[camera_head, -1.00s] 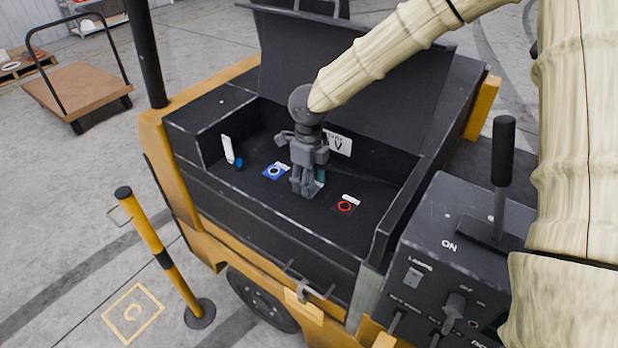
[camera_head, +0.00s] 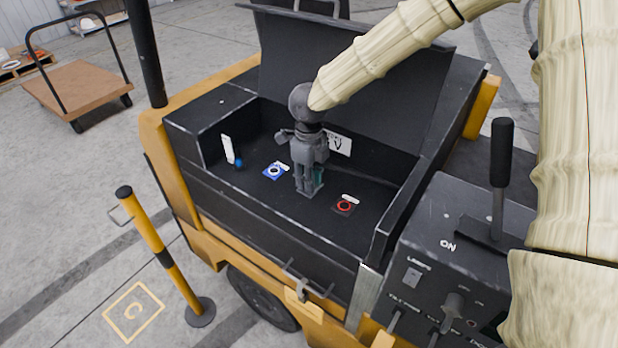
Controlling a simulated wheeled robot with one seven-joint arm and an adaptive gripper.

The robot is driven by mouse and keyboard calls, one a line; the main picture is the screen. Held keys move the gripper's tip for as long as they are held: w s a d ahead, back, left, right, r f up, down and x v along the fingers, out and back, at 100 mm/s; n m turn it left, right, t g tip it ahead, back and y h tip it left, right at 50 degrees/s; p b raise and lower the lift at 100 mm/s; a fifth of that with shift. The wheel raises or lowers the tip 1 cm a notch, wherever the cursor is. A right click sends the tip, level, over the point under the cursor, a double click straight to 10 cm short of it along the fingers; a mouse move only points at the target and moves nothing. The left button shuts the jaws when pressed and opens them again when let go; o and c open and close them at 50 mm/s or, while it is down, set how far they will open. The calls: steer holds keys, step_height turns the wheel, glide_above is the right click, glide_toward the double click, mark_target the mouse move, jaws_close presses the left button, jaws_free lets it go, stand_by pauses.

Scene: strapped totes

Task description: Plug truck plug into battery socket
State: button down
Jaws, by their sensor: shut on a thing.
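My gripper (camera_head: 309,186) points down into the open black compartment of the yellow truck. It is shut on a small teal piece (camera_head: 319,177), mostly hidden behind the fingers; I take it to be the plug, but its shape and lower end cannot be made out. A blue-ringed fitting (camera_head: 274,171) lies on the compartment floor left of my gripper. A red-ringed fitting (camera_head: 345,206) lies to the right. Which one is the battery socket I cannot tell. Whether the teal piece touches the floor is unclear.
The compartment has a raised black lid (camera_head: 350,75) behind and walls around it. A white strip (camera_head: 228,149) and a blue knob (camera_head: 239,163) stand at its left. A control box (camera_head: 450,260) with a lever is at right. A yellow post (camera_head: 160,245) stands in front.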

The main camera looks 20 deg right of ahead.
steer(key=shift+r+p, duration=0.35)
steer(key=shift+r, duration=0.1)
steer(key=shift+r, duration=0.2)
steer(key=shift+r+p, duration=0.4)
steer(key=shift+p, duration=0.2)
steer(key=shift+r+p, duration=0.3)
steer(key=shift+p, duration=0.1)
steer(key=shift+r+p, duration=0.35)
steer(key=shift+r+p, duration=0.4)
steer(key=shift+r+p, duration=0.65)
steer(key=shift+p, duration=0.05)
steer(key=shift+r, duration=0.1)
